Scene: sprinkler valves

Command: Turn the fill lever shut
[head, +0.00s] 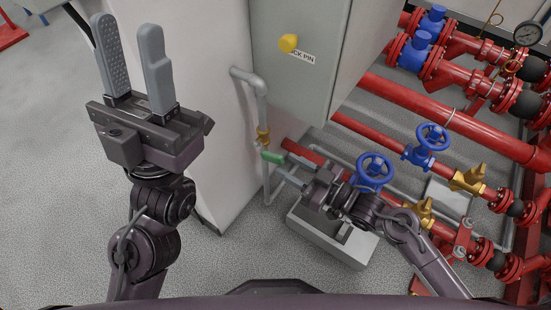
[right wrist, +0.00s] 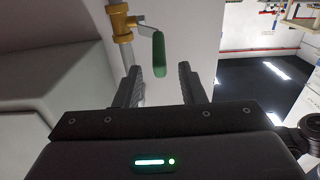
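The fill lever is a green handle (head: 272,157) on a brass valve (head: 263,137) in a grey pipe by the white wall. In the right wrist view the green handle (right wrist: 159,50) hangs down from the brass valve (right wrist: 122,20). My right gripper (head: 285,173) is open close to the handle; in its wrist view the fingers (right wrist: 158,72) stand either side of the handle's lower end. I cannot tell whether the handle's end is between the fingertips or just beyond them. My left gripper (head: 127,24) is open and empty, raised at the left.
A grey cabinet (head: 310,75) with a yellow knob (head: 288,43) stands above the lever. Red pipes (head: 440,115) with blue handwheels (head: 375,172) fill the right side. A grey open box (head: 340,245) sits on the floor below my right arm. The floor at the left is clear.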

